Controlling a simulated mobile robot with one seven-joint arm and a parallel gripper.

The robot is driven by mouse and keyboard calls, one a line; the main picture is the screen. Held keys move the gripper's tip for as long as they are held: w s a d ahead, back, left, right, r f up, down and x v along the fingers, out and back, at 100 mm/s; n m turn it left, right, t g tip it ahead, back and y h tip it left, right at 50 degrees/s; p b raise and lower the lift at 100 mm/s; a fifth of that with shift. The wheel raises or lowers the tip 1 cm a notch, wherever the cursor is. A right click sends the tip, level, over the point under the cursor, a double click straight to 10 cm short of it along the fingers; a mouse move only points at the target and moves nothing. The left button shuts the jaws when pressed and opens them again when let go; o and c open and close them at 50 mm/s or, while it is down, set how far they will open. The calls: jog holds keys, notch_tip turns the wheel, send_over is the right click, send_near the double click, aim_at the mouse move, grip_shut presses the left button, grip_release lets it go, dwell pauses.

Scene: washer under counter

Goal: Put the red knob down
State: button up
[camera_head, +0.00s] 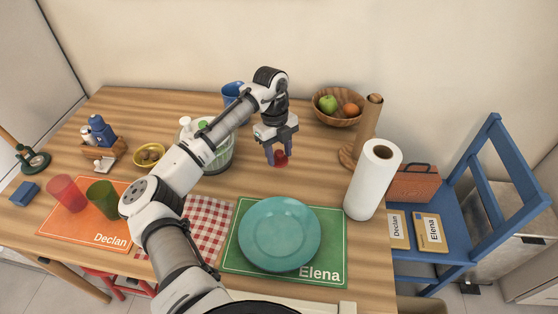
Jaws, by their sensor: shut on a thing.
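The red knob (281,158) is small and round. It sits between the fingertips of my gripper (277,156), which points down and is shut on it. My gripper is over the back middle of the wooden table (318,175), behind the teal plate (278,234). I cannot tell whether the knob touches the tabletop or is slightly above it. The fingers hide part of the knob.
A paper towel roll (373,180) and a fruit bowl (338,112) stand to the right. A container (218,157) with bottles stands left of my gripper, partly behind my arm. Bare table lies between my gripper and the roll.

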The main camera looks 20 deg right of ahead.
aim_at(279, 161)
notch_tip(279, 161, down, 4)
jog(key=shift+f+p, duration=0.15)
jog(key=shift+p, duration=0.15)
jog(key=o, duration=1)
jog(key=r, duration=0.4)
jog(key=w+r+b, duration=0.1)
jog(key=r, duration=0.3)
jog(key=r+b, duration=0.1)
jog(key=r, duration=0.3)
jog(key=shift+w+a, duration=0.35)
jog(key=shift+s, duration=0.1)
